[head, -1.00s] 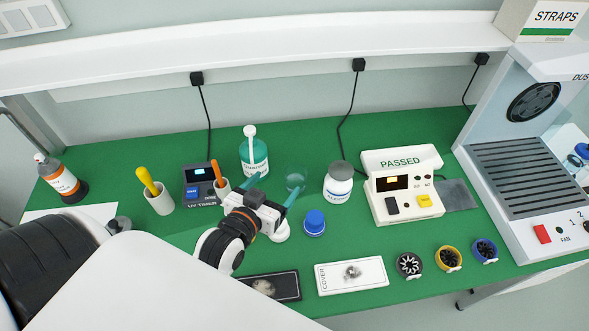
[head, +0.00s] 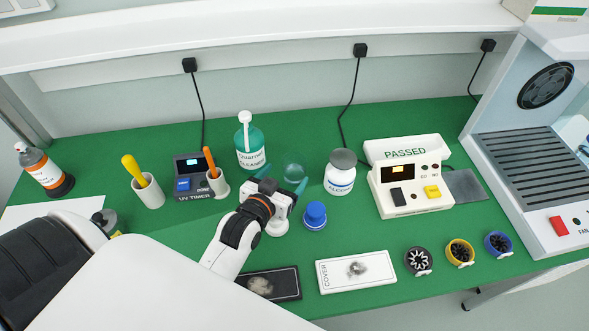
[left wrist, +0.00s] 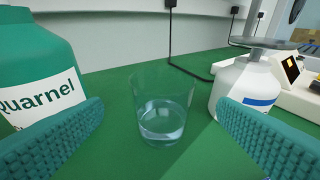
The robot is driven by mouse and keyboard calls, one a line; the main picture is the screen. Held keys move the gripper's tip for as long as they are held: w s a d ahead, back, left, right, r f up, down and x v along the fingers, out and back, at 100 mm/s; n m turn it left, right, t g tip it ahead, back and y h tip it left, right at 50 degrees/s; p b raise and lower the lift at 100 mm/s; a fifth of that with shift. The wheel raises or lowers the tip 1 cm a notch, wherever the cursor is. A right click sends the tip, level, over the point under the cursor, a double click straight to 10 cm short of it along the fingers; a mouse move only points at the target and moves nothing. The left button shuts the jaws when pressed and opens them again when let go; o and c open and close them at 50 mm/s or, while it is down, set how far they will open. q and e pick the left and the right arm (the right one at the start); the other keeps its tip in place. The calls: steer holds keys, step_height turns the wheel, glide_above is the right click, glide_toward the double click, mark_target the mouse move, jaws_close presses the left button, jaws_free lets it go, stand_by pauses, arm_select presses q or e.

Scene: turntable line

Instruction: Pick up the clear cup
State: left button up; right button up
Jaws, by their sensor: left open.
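The clear cup (head: 293,173) stands upright on the green bench between the teal cleaner bottle and the white alcohol bottle. In the left wrist view the cup (left wrist: 162,105) is centred ahead, between and beyond the two teal ribbed fingers, with a little clear liquid or a thick base at its bottom. My left gripper (head: 279,184) is open and empty, its fingers pointing at the cup from the near side. In the left wrist view the gripper (left wrist: 160,135) has a finger at each side, and no contact with the cup shows. My right gripper is not in view.
The teal cleaner bottle (head: 250,150) stands left of the cup; the alcohol bottle (head: 340,174) stands right. A blue-capped jar (head: 315,216) sits close to the gripper's right. A UV timer (head: 191,178) and a tester marked PASSED (head: 408,190) stand further out.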

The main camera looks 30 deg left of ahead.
mark_target(299, 161)
arm_select(q)
steer(key=shift+p+x, duration=0.65)
steer(key=shift+x, duration=2.4)
steer(key=shift+r, duration=0.15)
steer(key=shift+c, duration=0.8)
steer(key=c, duration=0.9)
steer(key=shift+c, duration=0.3)
steer(key=shift+r, duration=0.15)
